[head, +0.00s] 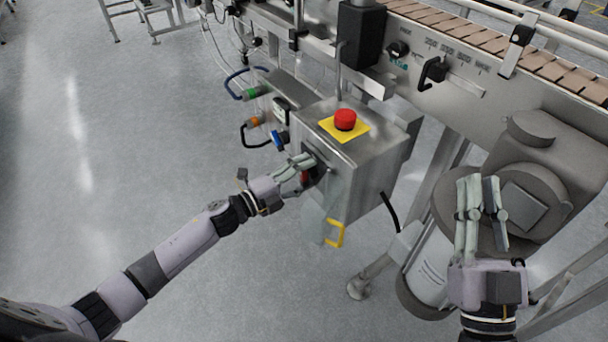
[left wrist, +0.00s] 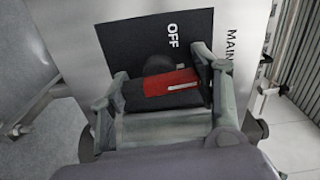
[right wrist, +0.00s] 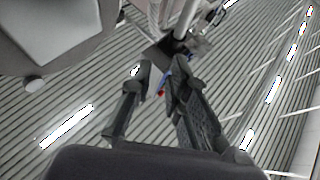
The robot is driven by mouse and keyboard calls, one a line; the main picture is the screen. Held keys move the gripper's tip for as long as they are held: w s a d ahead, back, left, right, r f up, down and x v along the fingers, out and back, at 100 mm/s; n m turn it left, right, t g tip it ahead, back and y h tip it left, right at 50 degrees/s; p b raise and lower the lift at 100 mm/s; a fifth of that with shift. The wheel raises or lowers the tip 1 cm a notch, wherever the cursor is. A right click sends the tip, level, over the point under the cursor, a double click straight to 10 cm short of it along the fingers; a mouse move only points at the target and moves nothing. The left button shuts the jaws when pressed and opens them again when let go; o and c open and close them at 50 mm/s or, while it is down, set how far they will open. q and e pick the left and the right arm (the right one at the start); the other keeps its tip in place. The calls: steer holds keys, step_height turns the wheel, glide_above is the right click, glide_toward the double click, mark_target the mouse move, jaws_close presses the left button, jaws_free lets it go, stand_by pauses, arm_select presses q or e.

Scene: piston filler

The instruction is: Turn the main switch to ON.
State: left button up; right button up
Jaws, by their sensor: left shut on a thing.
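The main switch has a red handle (left wrist: 172,83) with a white mark, on a black plate (left wrist: 130,42) lettered OFF. "MAIN" is printed on the panel beside the plate. My left gripper (left wrist: 168,92) has its fingers on both sides of the red handle and is shut on it. In the head view, the left gripper (head: 303,170) is at the front face of the steel control box (head: 360,155), and the red handle (head: 305,177) shows partly between its fingers. My right gripper (head: 482,200) is raised at the right with its fingers apart and nothing between them; it also shows in the right wrist view (right wrist: 158,85).
A red emergency button (head: 345,119) on a yellow plate tops the box. A yellow padlock-like loop (head: 335,234) hangs below the switch. Blue, orange and green fittings stand left of the box. A grey motor (head: 450,200) is near my right gripper. The left floor is clear.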

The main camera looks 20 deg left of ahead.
arm_select(q)
steer(key=shift+m, duration=0.7)
arm_select(e)
steer(key=shift+s+r, duration=0.2)
steer(key=shift+r, duration=0.2)
steer(key=shift+t, duration=0.3)
arm_select(q)
steer(key=o, duration=1.2)
steer(key=shift+c, duration=0.2)
steer(key=v, duration=1.2)
